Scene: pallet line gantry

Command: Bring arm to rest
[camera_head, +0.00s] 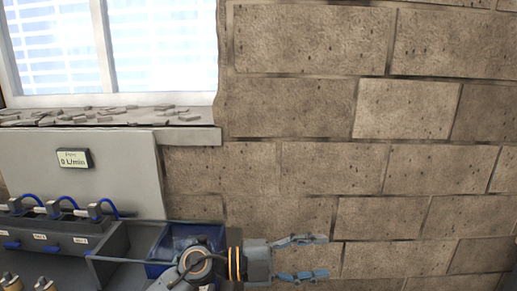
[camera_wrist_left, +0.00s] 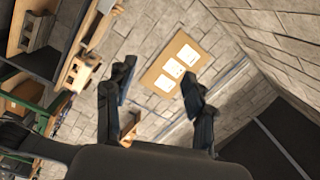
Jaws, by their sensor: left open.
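My left gripper (camera_head: 305,257) is in the lower middle of the head view, in front of the brick wall. It points to the right, its two fingers are apart, and nothing is between them. The left wrist view also shows the left gripper (camera_wrist_left: 160,95) with its fingers spread and empty. My left arm comes in at the bottom of the head view and covers part of a blue bin. My right gripper does not show in either view.
A grey panel with a small display (camera_head: 74,158) and a box with blue hoses (camera_head: 66,240) stand at the left, under a window (camera_head: 115,50). A blue bin (camera_head: 160,270) is behind my arm.

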